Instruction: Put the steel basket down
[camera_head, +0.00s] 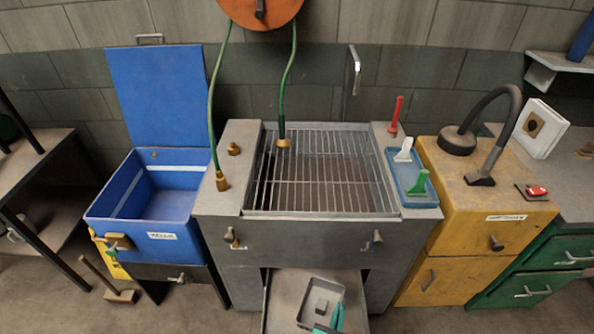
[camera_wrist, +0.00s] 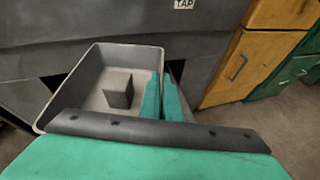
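The steel basket (camera_head: 310,290) is a shallow grey open bin, low in front of the grey grill unit. A small dark block lies inside it, and the basket shows large in the wrist view (camera_wrist: 72,92). My gripper (camera_head: 336,318) has teal fingers, which also show in the wrist view (camera_wrist: 162,96). They are close together at the basket's right wall, one on each side, and appear shut on it. The basket looks about level. I cannot tell whether its underside touches the shelf below.
A grey shelf (camera_head: 283,290) extends under the grill unit (camera_head: 300,246). A blue open-lidded bin (camera_head: 150,225) stands left, with a brush (camera_head: 120,296) on the floor. A yellow cabinet (camera_head: 460,232) and green drawers (camera_head: 530,290) stand right.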

